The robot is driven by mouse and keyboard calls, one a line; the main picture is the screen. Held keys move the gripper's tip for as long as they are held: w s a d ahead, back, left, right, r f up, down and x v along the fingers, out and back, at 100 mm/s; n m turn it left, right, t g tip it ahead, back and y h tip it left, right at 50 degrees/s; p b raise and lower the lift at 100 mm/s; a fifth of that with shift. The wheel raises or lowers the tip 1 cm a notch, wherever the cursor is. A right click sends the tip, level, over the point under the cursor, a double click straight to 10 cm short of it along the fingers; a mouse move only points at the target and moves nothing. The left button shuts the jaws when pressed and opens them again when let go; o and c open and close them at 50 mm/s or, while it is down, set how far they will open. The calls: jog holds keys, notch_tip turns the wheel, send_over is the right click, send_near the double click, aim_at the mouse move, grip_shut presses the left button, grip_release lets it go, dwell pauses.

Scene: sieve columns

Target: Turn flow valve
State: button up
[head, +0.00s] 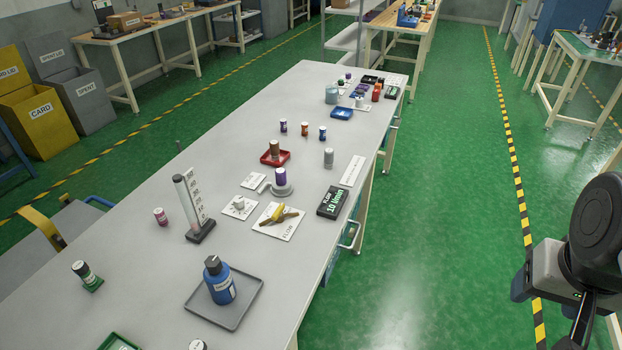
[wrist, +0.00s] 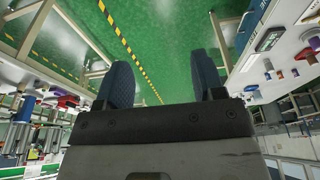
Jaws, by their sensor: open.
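The flow valve is a yellow handle (head: 274,212) with a brown lever across it, on a white plate (head: 290,230) labelled FLOW in the head view. It lies flat on the grey table near its right edge. A black display box (head: 332,203) beside it reads FLOW 10 l/min. My gripper shows in the wrist view (wrist: 163,80), with two dark fingers apart and nothing between them. It is over the green floor, well away from the valve. In the head view my arm is at the far right, clear of the table.
A purple-topped column (head: 281,178) on a grey base stands just behind the valve, and a small grey knob (head: 239,204) sits left of it. A graduated tube (head: 187,201) and a blue bottle (head: 218,284) on a grey tray (head: 246,317) stand nearer. Green floor right of the table is free.

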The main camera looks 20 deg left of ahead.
jog(key=shift+c, duration=0.4)
jog(key=shift+c, duration=1.1)
jog(key=shift+w+a+r, duration=0.1)
jog(key=shift+w+a, duration=0.1)
jog(key=shift+w, duration=0.15)
jog(key=shift+c, duration=0.4)
jog(key=w+a+f+g, duration=0.1)
jog(key=w+a+f, duration=0.1)
jog(key=w+a, duration=0.9)
jog(key=w+a+f, duration=0.2)
jog(key=w+a, duration=0.9)
jog(key=shift+g, duration=0.8)
jog(key=w+a+f, duration=0.1)
jog(key=a+f, duration=0.5)
jog(key=a, duration=0.5)
jog(key=w+a+f, duration=0.2)
jog(key=a+f, duration=0.4)
jog(key=a, duration=0.5)
jog(key=w+a+f, duration=0.1)
jog(key=a+f, duration=0.5)
jog(key=a, duration=0.5)
jog(key=shift+w+a, duration=0.15)
jog(key=shift+a, duration=0.15)
jog(key=shift+a+f, duration=0.2)
